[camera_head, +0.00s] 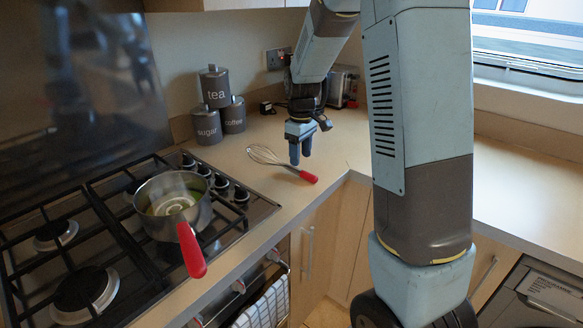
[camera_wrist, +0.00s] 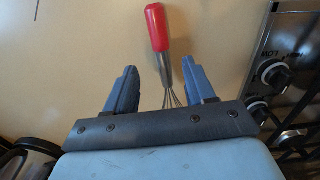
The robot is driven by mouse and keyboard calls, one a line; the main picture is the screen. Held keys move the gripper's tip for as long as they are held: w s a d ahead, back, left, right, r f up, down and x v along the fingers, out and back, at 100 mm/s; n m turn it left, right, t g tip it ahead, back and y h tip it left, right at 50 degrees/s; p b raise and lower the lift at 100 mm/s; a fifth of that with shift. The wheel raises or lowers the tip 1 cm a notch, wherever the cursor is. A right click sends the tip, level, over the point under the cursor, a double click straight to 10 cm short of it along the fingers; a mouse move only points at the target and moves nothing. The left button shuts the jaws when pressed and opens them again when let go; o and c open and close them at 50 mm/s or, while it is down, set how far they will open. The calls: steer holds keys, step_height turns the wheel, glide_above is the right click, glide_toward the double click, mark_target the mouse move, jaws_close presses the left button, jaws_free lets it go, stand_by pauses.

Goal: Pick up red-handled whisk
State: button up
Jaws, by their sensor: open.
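The red-handled whisk (camera_head: 283,164) lies on the countertop beside the stove, its wire end toward the back left and its red handle toward the front right. My gripper (camera_head: 300,157) is above the whisk in the head view, pointing down. In the wrist view the whisk (camera_wrist: 157,28) shows its red handle beyond the fingertips, and its wires run back between the fingers. My gripper (camera_wrist: 162,75) is open there, one blue finger on each side of the whisk. Much of the wire end is hidden behind the gripper's mount. I cannot tell the exact height of the fingers above the counter.
A pot (camera_head: 152,218) with a red handle sits on the gas stove (camera_head: 245,226) to the left. Grey tea, sugar and coffee canisters (camera_head: 234,117) stand at the back. A toaster (camera_head: 343,86) is behind my arm. The counter (camera_head: 330,160) around the whisk is clear.

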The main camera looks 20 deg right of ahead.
mark_target(299, 169)
steer(key=shift+w+a+f, duration=0.1)
steer(key=shift+f, duration=1.25)
steer(key=shift+a+f, duration=0.1)
steer(key=shift+f, duration=1.25)
steer(key=shift+c, duration=0.5)
jaws_close()
